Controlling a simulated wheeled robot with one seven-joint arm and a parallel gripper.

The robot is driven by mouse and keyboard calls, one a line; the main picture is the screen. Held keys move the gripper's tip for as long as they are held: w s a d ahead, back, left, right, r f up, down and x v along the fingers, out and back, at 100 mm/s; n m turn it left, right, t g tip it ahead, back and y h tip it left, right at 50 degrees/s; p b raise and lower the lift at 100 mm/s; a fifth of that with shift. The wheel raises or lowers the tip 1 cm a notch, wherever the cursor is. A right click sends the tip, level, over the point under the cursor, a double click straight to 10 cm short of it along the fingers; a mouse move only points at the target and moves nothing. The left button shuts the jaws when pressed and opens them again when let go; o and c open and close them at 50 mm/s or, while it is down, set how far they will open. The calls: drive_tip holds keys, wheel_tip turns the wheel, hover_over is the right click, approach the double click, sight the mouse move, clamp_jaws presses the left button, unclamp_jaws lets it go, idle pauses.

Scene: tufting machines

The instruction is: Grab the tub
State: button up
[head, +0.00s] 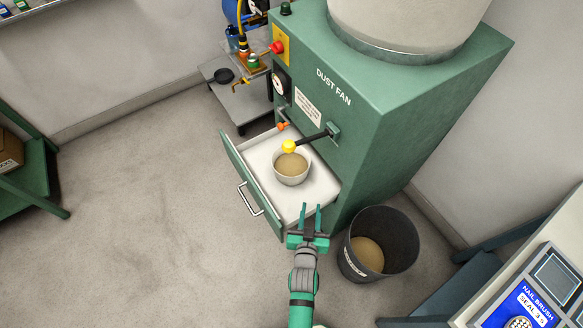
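A small pale tub (291,178) with tan contents stands upright in the open drawer (316,186) of the green dust fan machine. My gripper (311,210) is at the front right of the drawer, below the tub in the picture. Its two fingers are apart with nothing between them, and they point toward the machine. The gripper is apart from the tub.
A lever with a yellow knob (288,146) sticks out from the dust fan machine (400,110) just behind the tub. The drawer front has a metal handle (249,199). A dark bucket (397,238) stands right of my gripper. The floor at left is clear.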

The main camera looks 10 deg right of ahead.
drive_tip(key=w+d+f+m, duration=0.1)
drive_tip(key=w+d, duration=0.2)
drive_tip(key=w, duration=0.4)
drive_tip(key=m+g, duration=0.1)
approach(309, 161)
drive_tip(key=x, duration=0.6)
drive_tip(key=shift+w+r, duration=0.1)
drive_tip(key=shift+w, duration=0.15)
drive_tip(key=shift+w+d+f, duration=0.15)
drive_tip(key=shift+d+f, duration=0.05)
drive_tip(key=shift+d, duration=0.1)
drive_tip(key=shift+a, duration=0.2)
clamp_jaws()
